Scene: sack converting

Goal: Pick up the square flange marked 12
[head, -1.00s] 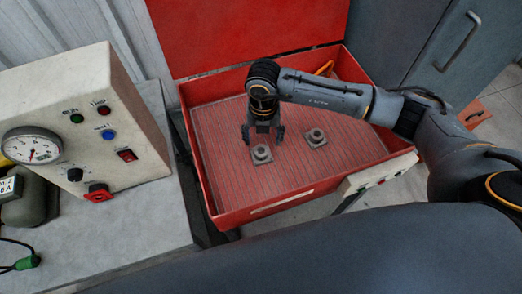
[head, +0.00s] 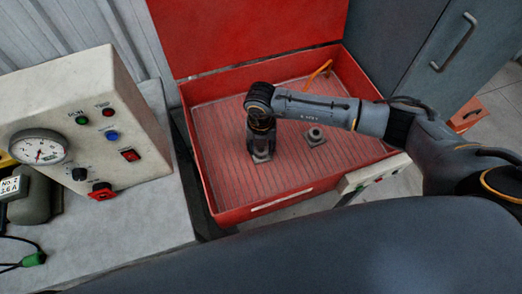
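Two grey square flanges with round hubs lie on the ribbed floor of the red tray. The left flange (head: 262,159) is mostly covered by my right gripper (head: 261,151); only the edge of its square base shows. The right flange (head: 315,137) stands clear, a short way to the right. My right gripper points down with its fingers at the left flange's hub. I cannot tell whether they are closed on it. No number is readable on either flange. My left gripper is not in view.
The red tray (head: 290,196) has raised walls and an upright red lid behind. An orange hose-like piece (head: 319,72) lies at its back right. A control box (head: 75,125) with a gauge stands on the grey bench at left. A grey cabinet (head: 420,55) is at back right.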

